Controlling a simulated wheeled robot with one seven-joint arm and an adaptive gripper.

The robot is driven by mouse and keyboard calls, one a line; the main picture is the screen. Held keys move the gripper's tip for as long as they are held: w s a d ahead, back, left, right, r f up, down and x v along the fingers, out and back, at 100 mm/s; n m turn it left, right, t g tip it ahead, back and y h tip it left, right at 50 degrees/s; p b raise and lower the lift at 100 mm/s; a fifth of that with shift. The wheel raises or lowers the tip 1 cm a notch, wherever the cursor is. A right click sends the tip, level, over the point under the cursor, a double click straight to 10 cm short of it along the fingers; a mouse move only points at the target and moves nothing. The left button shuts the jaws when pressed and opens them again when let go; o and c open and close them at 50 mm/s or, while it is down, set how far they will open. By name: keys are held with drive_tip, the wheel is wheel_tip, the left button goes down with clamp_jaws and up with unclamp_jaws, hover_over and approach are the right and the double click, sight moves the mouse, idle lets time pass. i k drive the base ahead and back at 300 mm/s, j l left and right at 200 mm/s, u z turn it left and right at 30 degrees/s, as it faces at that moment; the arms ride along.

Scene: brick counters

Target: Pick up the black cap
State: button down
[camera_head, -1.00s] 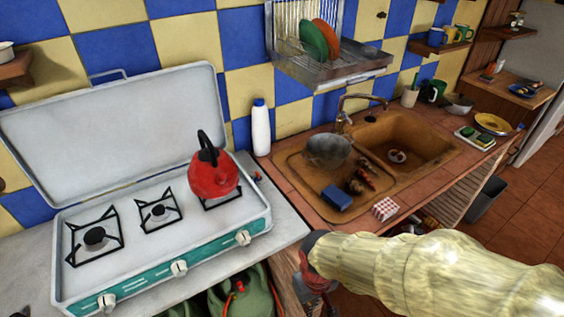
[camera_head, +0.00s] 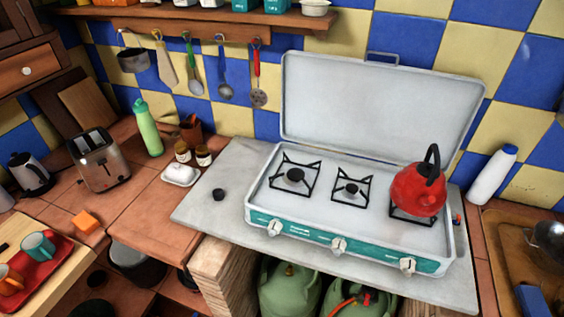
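A small black cap (camera_head: 218,194) lies on the grey slab (camera_head: 205,217) to the left of the camp stove, near the slab's left end. It stands apart from the stove, with bare slab around it. My gripper does not show in the current view.
The open camp stove (camera_head: 350,232) with a red kettle (camera_head: 418,190) takes up most of the slab. A white butter dish (camera_head: 181,175), two small brown jars (camera_head: 203,155), a green bottle (camera_head: 148,127) and a toaster (camera_head: 98,160) stand left. Utensils hang above.

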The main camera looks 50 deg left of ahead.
sight(217, 194)
drive_tip(key=u, duration=2.5)
drive_tip(key=i+j+z, duration=0.2)
drive_tip(key=j, duration=0.2)
drive_tip(key=i+j+z, duration=0.25)
drive_tip(key=j, duration=0.2)
drive_tip(key=j+z, duration=0.2)
drive_tip(key=j, duration=0.2)
drive_tip(key=i+j+z, duration=0.2)
drive_tip(key=j, duration=0.3)
drive_tip(key=k, duration=0.1)
